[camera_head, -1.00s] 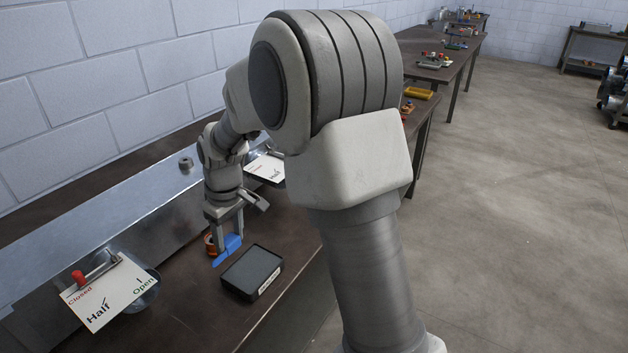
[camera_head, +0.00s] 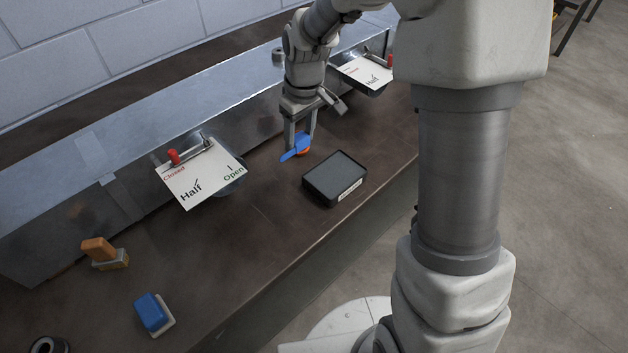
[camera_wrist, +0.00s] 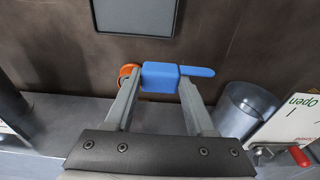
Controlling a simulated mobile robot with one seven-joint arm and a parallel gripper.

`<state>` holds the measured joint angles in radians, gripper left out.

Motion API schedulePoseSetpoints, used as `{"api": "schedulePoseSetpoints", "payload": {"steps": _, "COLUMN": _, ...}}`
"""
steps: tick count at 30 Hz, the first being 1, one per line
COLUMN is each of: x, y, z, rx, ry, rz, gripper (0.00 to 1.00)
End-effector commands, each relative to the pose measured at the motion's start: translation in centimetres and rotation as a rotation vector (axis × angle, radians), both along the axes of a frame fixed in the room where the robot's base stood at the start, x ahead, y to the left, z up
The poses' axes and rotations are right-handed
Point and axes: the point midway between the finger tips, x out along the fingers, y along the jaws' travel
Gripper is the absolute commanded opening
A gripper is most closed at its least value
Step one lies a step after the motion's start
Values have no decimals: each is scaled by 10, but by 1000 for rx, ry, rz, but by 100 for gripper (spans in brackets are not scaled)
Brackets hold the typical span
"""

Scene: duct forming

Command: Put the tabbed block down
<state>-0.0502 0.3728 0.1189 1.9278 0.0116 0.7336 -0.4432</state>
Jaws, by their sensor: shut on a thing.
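The tabbed block (camera_head: 295,147) is blue, with a narrow tab sticking out to one side. In the wrist view the block (camera_wrist: 160,78) sits between the fingertips, with its tab pointing right past the right finger. My gripper (camera_head: 301,138) is shut on it; it also shows in the wrist view (camera_wrist: 159,86). The block is over the bench (camera_head: 265,225), beside the black tray (camera_head: 335,178). I cannot tell whether its underside touches the bench.
A round orange item (camera_wrist: 126,71) is close beside the left finger. A damper card marked Half (camera_head: 200,178) stands to the left and another (camera_head: 364,73) behind right. An orange-handled item (camera_head: 98,250) and a blue-topped block (camera_head: 153,314) lie at the left. Bare bench lies between.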

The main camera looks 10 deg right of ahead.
Motion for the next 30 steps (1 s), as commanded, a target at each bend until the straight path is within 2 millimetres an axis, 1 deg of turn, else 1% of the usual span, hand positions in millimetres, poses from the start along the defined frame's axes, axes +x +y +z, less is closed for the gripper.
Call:
{"api": "schedulePoseSetpoints", "payload": {"steps": 1, "x": -11, "y": 2, "z": -8, "rx": 0, "ry": 2, "rz": 1, "gripper": 0}}
{"api": "schedulePoseSetpoints", "payload": {"steps": 6, "x": -47, "y": 6, "z": -30, "rx": -1, "ry": 3, "rz": 3, "gripper": 0}}
{"api": "schedulePoseSetpoints", "payload": {"steps": 9, "x": -67, "y": 9, "z": -42, "rx": 0, "ry": 2, "rz": 2, "gripper": 0}}
{"api": "schedulePoseSetpoints", "payload": {"steps": 12, "x": -83, "y": 11, "z": -51, "rx": 0, "ry": 2, "rz": 2, "gripper": 0}}
{"api": "schedulePoseSetpoints", "payload": {"steps": 15, "x": -91, "y": 12, "z": -56, "rx": -1, "ry": 1, "rz": 2, "gripper": 0}}
{"api": "schedulePoseSetpoints", "payload": {"steps": 17, "x": -94, "y": 12, "z": -57, "rx": 0, "ry": 0, "rz": 2, "gripper": 0}}
{"api": "schedulePoseSetpoints", "payload": {"steps": 20, "x": -95, "y": 12, "z": -64, "rx": -1, "ry": 1, "rz": 1, "gripper": 0}}
{"api": "schedulePoseSetpoints", "payload": {"steps": 26, "x": -95, "y": 12, "z": -94, "rx": 0, "ry": 4, "rz": 0, "gripper": 0}}
{"api": "schedulePoseSetpoints", "payload": {"steps": 28, "x": -94, "y": 12, "z": -98, "rx": 0, "ry": 2, "rz": 0, "gripper": 0}}
{"api": "schedulePoseSetpoints", "payload": {"steps": 30, "x": -94, "y": 12, "z": -98, "rx": 0, "ry": 0, "rz": 0, "gripper": 0}}
